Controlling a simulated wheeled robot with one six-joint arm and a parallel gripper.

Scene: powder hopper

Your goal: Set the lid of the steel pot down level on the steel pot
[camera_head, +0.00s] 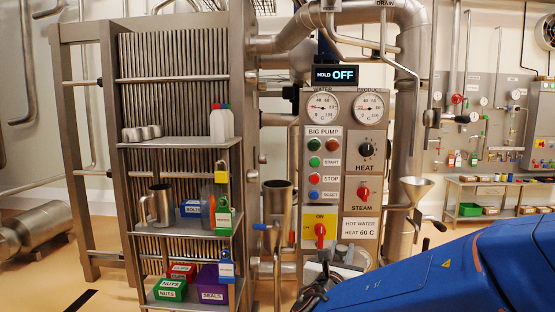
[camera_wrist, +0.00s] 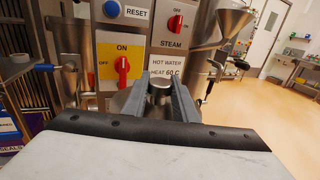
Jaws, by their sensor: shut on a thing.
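My gripper (camera_wrist: 160,98) is shut on the round steel knob (camera_wrist: 160,88) of the lid, one finger on each side of it. Part of the grey steel lid (camera_wrist: 126,99) shows behind and left of the fingers in the wrist view. Most of the lid is hidden by my gripper, so its tilt is hard to tell. In the head view my gripper is low in front of the control panel, partly behind my blue arm. An open steel cylinder (camera_head: 278,203) stands left of the panel. I cannot tell whether it is the steel pot, or whether the lid touches any pot.
The control panel (camera_head: 341,165) with a red ON/OFF knob (camera_wrist: 122,68) stands close ahead. A blue-handled valve (camera_wrist: 45,67) is at left, and a steel funnel (camera_wrist: 234,20) at right. A shelf rack (camera_head: 180,143) holds a steel jug (camera_head: 158,204).

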